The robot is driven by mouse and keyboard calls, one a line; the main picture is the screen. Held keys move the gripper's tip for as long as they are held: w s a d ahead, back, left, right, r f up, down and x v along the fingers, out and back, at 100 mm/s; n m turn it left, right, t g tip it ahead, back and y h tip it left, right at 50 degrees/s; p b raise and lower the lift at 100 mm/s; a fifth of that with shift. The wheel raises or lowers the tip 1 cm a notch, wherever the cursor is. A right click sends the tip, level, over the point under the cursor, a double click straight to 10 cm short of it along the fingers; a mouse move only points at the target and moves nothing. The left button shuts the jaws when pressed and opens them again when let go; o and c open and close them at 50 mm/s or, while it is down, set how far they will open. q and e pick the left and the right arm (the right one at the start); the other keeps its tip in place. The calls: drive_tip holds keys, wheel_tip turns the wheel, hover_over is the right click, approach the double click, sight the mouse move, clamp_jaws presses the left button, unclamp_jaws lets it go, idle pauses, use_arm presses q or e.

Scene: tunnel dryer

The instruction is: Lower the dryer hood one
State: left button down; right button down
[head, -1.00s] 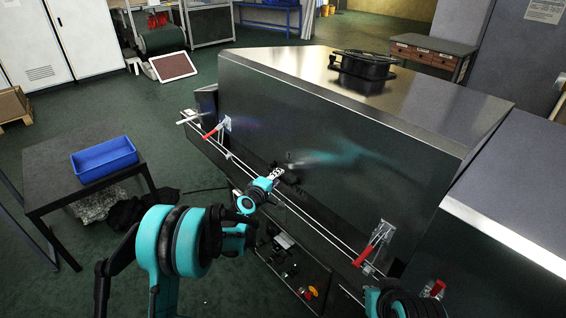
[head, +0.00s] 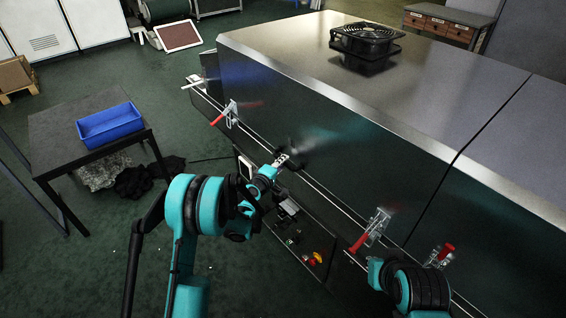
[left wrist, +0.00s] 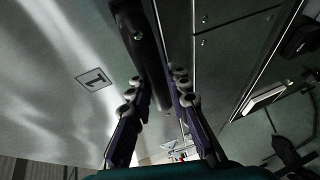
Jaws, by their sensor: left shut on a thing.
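The dryer hood one (head: 330,140) is a large shiny metal cover; its top lies about level with the neighbouring cover, with a thin seam between. A square mark like a "1" (left wrist: 93,79) shows on it in the left wrist view. My left gripper (head: 285,161) is at the middle of the hood's front, shut on a dark bar handle (left wrist: 145,45). In the left wrist view the handle runs between the fingers (left wrist: 160,95). Part of the handle is hidden by the gripper. My right arm shows at the lower right; its gripper is not visible.
Red-handled latches (head: 223,113) sit along the front edge, with another (head: 368,232) near the seam. A black fan (head: 365,42) is on the hood. A dark table (head: 60,130) with a blue bin (head: 109,125) stands left. A control panel (head: 305,250) is below.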

use_arm(q)
drive_tip(key=c, duration=1.8)
unclamp_jaws()
drive_tip(key=shift+f, duration=0.55)
drive_tip(key=shift+r, duration=0.1)
drive_tip(key=v, duration=1.2)
drive_tip(key=shift+w+a+r, duration=0.1)
